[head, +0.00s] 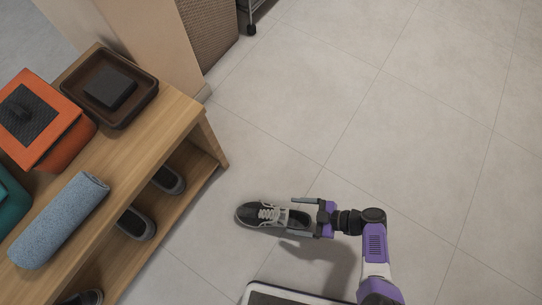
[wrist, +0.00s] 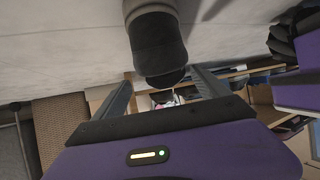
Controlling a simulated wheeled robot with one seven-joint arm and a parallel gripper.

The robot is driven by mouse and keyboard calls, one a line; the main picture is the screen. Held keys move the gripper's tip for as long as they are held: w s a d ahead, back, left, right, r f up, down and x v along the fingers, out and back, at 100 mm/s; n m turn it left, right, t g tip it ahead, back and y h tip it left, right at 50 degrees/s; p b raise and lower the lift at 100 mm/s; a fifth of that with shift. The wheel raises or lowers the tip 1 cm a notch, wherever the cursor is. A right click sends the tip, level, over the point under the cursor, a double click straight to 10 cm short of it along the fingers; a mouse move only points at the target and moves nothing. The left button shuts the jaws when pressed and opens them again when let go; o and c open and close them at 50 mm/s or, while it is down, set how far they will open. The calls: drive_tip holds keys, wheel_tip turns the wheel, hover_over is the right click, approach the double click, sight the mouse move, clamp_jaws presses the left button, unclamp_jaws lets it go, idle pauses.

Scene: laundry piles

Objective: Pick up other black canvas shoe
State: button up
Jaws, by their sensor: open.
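A black canvas shoe (head: 262,213) with grey laces and a grey sole lies on the tiled floor, right of the wooden shelf. Its toe points left and its heel points right, towards my gripper (head: 296,216). My gripper is open and low, with one finger on each side of the heel end. In the wrist view the dark shoe (wrist: 158,45) lies between and beyond the two fingers of my gripper (wrist: 160,80). I cannot tell whether either finger touches it.
The wooden shelf (head: 205,137) at left holds dark shoes (head: 168,180) on its lower level. On top are a brown tray (head: 148,92), an orange box (head: 66,145) and a rolled blue towel (head: 62,222). A castor (head: 251,30) stands at the back. The floor at right is clear.

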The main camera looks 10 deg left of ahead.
sight(280, 216)
drive_tip(key=x, duration=0.2)
drive_tip(key=b+x, duration=0.1)
drive_tip(key=x, duration=0.4)
drive_tip(key=shift+s+a+r, duration=0.1)
drive_tip(key=shift+s+r, duration=0.2)
drive_tip(key=shift+s, duration=0.1)
drive_tip(key=c, duration=1.8)
drive_tip(key=shift+c, duration=0.3)
drive_tip(key=shift+r, duration=0.2)
